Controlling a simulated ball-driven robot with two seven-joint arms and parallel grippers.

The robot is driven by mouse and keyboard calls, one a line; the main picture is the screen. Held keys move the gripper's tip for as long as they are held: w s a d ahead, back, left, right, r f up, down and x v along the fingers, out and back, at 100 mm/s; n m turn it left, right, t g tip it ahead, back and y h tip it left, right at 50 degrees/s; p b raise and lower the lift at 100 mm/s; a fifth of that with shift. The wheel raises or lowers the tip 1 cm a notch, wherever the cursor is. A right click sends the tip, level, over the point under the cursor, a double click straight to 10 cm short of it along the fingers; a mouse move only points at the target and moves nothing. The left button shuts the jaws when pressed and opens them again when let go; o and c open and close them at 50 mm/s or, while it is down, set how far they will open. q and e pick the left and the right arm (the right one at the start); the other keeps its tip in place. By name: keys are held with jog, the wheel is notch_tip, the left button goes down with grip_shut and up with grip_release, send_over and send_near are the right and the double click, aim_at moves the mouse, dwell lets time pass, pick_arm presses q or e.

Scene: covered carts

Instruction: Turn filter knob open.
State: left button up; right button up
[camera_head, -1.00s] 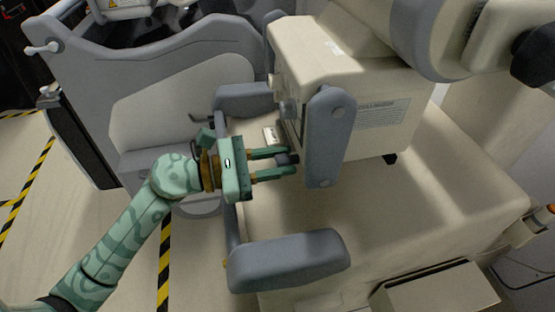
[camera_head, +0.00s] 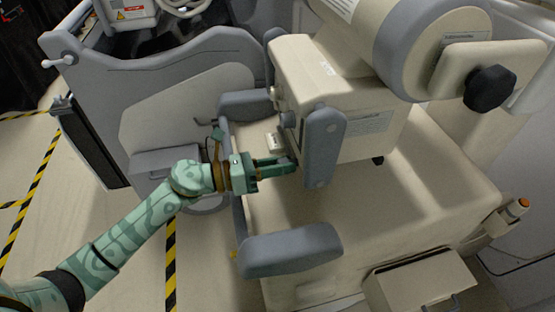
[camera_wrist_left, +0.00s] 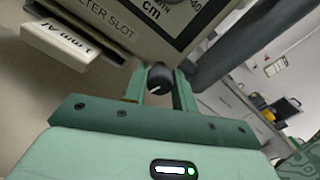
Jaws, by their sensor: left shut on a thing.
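In the left wrist view a small dark knob (camera_wrist_left: 160,77), with a pale pointer line, sits between the fingers of my left gripper (camera_wrist_left: 161,88), which is shut on it. The knob is on the machine's face by the "FILTER SLOT" lettering. A white filter piece (camera_wrist_left: 62,44) marked "1 mm Al" sticks out beside it. In the head view my left gripper (camera_head: 293,166) reaches in from the left to the beige machine head (camera_head: 345,85); its fingers overlap there and the knob is mostly hidden. My right gripper is not in view.
A grey upright arm (camera_head: 323,150) stands just right of the gripper. A padded grey bar (camera_head: 290,251) lies in front over the beige cart top (camera_head: 400,215). A large black knob (camera_head: 490,88) is far right. Open floor lies left.

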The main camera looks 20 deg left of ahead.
pick_arm(q)
jog(key=n+p, duration=0.2)
jog(key=n, duration=0.2)
jog(key=shift+r+p, duration=0.1)
jog(key=shift+p, duration=0.3)
jog(key=shift+n+p, duration=0.9)
jog(key=shift+n, duration=0.9)
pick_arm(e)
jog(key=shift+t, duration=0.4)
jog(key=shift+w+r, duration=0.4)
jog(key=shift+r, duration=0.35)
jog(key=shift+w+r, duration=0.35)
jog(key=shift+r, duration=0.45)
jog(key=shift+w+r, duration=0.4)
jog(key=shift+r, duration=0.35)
pick_arm(q)
jog(key=shift+f, duration=0.2)
jog(key=o, duration=0.9)
jog(key=shift+o, duration=0.4)
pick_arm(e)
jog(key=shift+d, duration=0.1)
pick_arm(q)
jog(key=p+v, duration=0.1)
jog(key=v, duration=1.5)
jog(key=shift+s, duration=0.15)
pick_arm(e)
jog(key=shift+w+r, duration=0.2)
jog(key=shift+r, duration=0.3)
